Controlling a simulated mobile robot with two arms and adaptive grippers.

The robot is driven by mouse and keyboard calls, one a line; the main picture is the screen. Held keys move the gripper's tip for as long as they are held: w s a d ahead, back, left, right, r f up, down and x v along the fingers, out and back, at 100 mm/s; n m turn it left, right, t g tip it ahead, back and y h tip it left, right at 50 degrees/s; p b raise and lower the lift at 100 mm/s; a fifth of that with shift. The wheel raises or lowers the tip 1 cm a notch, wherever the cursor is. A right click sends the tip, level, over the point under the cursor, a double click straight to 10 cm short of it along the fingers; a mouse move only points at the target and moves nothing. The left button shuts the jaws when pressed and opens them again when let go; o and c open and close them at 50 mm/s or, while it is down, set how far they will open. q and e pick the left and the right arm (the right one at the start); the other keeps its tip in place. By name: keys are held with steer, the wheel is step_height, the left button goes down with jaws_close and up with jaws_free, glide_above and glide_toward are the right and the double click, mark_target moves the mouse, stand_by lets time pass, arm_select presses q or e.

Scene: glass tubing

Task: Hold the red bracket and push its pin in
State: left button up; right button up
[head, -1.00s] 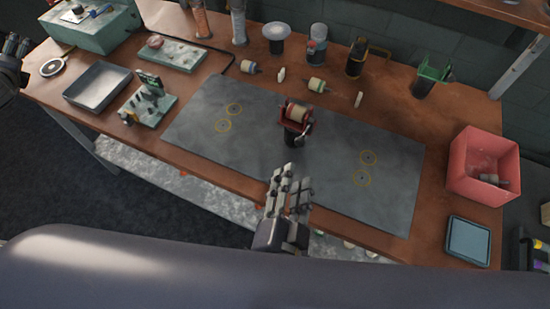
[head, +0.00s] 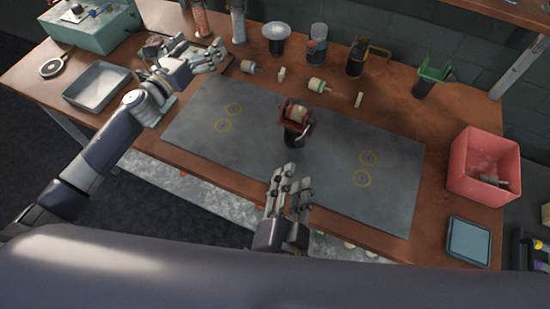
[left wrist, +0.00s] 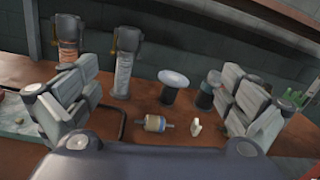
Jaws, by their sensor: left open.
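The red bracket (head: 289,126) stands upright near the middle of the grey mat, above a dark base. A tan roller (head: 297,113) sits in it. I cannot make out its pin for certain. My right gripper (head: 294,178) is in front of the bracket, apart from it, fingers pointing toward it; the gap between its fingers is unclear. My left gripper (head: 207,54) is open and empty over the back left of the bench, well left of the bracket. Its spread fingers show in the left wrist view (left wrist: 165,105), with a banded roller (left wrist: 154,123) seen beyond, between them.
The grey mat (head: 235,165) has yellow ring marks and is otherwise clear. Rollers and small white pieces (head: 358,99) lie behind it. Cups and tubes stand at the back. A red bin (head: 465,185) and blue-grey tray (head: 468,241) are right; a metal tray (head: 97,87) is left.

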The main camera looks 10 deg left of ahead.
arm_select(q)
steer(key=s+d+f+m+h, duration=0.1)
steer(key=s+d+f+m, duration=0.1)
steer(key=s+d+f, duration=0.4)
glide_toward(294, 130)
steer(key=shift+w+a+r+g+y, duration=0.2)
steer(key=shift+w+r+g+y, duration=0.1)
steer(key=shift+w+y, duration=0.1)
steer(key=shift+s+d, duration=0.4)
steer(key=x, duration=1)
steer(key=shift+w, duration=0.35)
